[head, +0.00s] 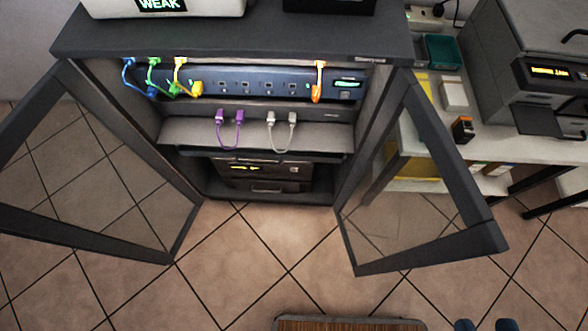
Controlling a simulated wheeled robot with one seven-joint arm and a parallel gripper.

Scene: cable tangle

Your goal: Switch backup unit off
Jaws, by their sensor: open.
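A dark unit with a small lit yellow display, probably the backup unit (231,171), sits on the lowest level of the open cabinet (230,38). Its front faces me, with a small control at its right end and a slot or handle low down. Its buttons are too small to tell apart, and the shelf above hides its top. Two dark tips at the bottom right edge look like my gripper (487,325). The rest of the gripper is out of frame.
Glass doors stand open at left (95,170) and right (425,180). Above the unit are a patch panel (255,84) with blue, green, yellow and orange cables, and a shelf (190,133) with purple and grey cables. A printer (520,70) stands right.

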